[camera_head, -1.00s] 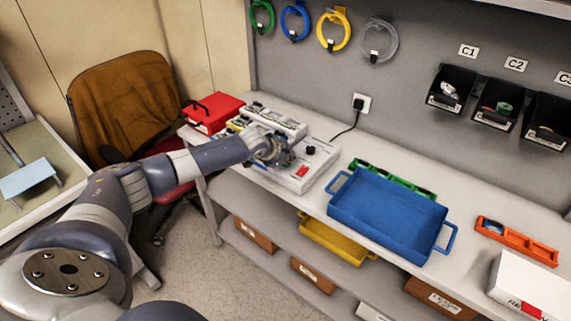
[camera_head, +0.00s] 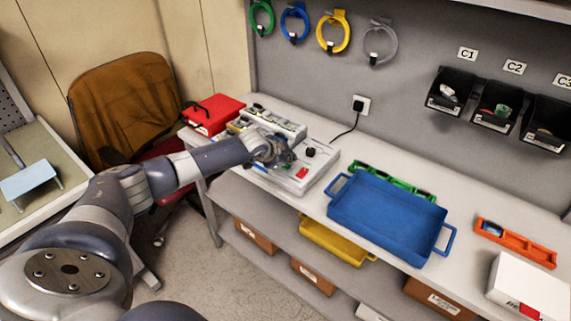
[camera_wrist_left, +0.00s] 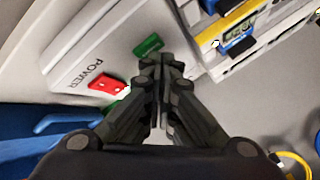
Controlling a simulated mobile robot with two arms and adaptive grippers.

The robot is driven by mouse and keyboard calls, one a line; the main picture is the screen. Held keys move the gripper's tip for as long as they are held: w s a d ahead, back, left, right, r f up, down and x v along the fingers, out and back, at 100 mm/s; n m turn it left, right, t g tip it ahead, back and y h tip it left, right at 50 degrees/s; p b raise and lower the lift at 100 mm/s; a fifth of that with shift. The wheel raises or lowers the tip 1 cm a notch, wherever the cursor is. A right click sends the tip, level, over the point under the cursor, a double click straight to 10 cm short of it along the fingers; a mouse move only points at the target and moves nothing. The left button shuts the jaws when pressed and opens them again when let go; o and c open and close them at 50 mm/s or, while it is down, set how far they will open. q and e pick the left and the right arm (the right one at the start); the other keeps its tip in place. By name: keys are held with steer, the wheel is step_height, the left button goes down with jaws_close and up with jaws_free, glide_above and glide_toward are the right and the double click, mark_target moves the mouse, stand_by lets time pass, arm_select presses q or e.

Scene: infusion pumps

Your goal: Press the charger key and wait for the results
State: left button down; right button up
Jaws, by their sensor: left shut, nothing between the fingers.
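The charger, a light grey box (camera_head: 315,170), sits on the bench with a red switch, a black knob and a cable to the wall socket. The left wrist view shows its face (camera_wrist_left: 85,45) with the word POWER beside a red rocker switch (camera_wrist_left: 108,85). A green key (camera_wrist_left: 149,45) lies just beyond my fingertips. My left gripper (camera_wrist_left: 160,62) is shut and empty, its tips close to the green key; I cannot tell whether they touch. In the head view my left gripper (camera_head: 275,155) covers part of the charger. My right gripper is not in view.
A rack of devices (camera_head: 272,122) stands behind the charger, with a red case (camera_head: 213,113) to its left. A blue tray (camera_head: 388,218) and a green holder (camera_head: 400,181) are to the right. An orange holder (camera_head: 515,243) lies farther right.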

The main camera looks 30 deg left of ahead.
mark_target(287, 167)
arm_select(q)
steer(key=shift+r, duration=0.4)
steer(key=shift+r, duration=0.15)
step_height(287, 167, up, 5)
steer(key=p, duration=0.5)
steer(key=shift+f, duration=0.2)
stand_by(0.4)
